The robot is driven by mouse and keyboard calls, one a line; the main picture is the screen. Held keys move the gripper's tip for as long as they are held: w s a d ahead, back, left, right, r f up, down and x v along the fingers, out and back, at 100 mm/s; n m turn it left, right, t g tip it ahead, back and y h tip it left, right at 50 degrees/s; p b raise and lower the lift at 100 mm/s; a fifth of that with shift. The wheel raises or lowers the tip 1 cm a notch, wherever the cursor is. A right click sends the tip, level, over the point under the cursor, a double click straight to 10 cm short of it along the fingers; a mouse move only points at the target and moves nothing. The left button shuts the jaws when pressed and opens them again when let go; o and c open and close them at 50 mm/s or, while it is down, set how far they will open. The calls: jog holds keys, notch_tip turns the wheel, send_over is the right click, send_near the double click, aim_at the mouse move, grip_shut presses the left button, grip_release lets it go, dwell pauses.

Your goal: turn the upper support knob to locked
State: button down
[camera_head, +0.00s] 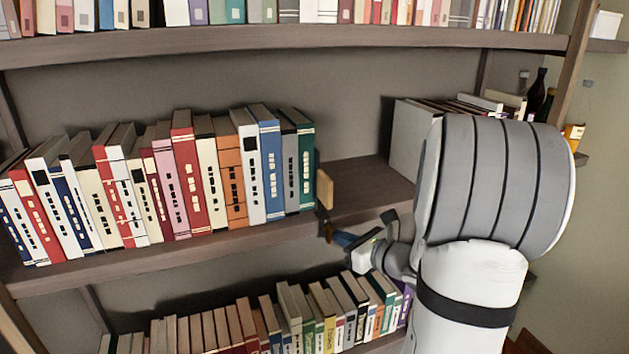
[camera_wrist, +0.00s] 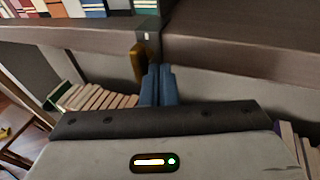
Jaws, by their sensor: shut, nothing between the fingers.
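My gripper (camera_head: 341,239) is in front of the middle shelf's front edge, its blue fingers pointing toward it. In the wrist view the two fingers (camera_wrist: 160,72) are together and hold nothing. A small wooden piece (camera_head: 324,190) stands at the right end of the book row, with a small dark part (camera_head: 328,230) below it, just left of the fingertips. In the wrist view a yellow-brown tab (camera_wrist: 137,62) is close left of the fingertips, below the shelf edge. I cannot tell for sure which part is the knob, its setting, or whether the fingers touch it.
The middle shelf (camera_head: 150,258) bears a long row of books ending at a green book (camera_head: 306,165). Bare shelf lies to its right, up to a grey-white box (camera_head: 408,140). More books (camera_head: 300,315) fill the shelf below, under my gripper.

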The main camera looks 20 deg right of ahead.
jog(key=shift+d, duration=0.15)
jog(key=d, duration=0.3)
jog(key=shift+d, duration=0.4)
